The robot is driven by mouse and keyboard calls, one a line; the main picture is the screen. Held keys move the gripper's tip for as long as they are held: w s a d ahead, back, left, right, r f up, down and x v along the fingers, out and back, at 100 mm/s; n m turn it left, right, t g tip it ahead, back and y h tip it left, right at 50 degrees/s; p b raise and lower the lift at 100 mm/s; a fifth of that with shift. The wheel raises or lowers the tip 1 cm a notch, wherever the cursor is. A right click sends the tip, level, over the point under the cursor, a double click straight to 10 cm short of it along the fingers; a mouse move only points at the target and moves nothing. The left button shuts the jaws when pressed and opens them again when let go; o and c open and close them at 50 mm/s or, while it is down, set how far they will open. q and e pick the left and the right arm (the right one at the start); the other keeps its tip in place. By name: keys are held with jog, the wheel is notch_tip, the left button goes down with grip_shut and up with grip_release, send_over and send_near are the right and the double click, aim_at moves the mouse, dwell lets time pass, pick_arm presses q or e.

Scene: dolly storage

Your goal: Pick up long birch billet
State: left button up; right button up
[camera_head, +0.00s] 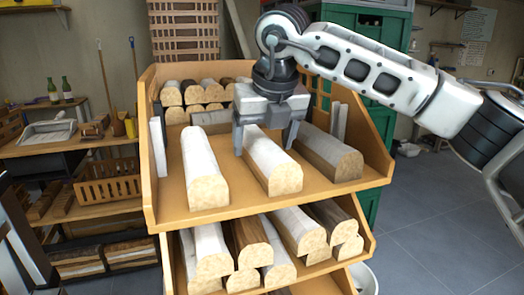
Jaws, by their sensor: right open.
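On the top shelf of the wooden rack lie long half-round billets with pale cut ends. A white-barked birch billet (265,162) lies in the middle, pointing toward me. Another white-barked billet (201,165) lies to its left, and a brown-grey billet (328,151) to its right. My right gripper (264,139) is open over the far part of the middle billet, one finger down on each side of it. I cannot tell whether the fingers touch the bark. My left gripper is not in view.
The rack (150,185) has raised side walls and a front lip. Shorter billets (195,93) are stacked at the back of the top shelf. More billets (252,240) fill the shelf below. A workbench (50,146) stands at left; grey floor (440,220) is open at right.

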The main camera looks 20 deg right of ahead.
jog(key=shift+x, duration=1.2)
jog(key=c, duration=1.3)
jog(key=shift+r, duration=0.1)
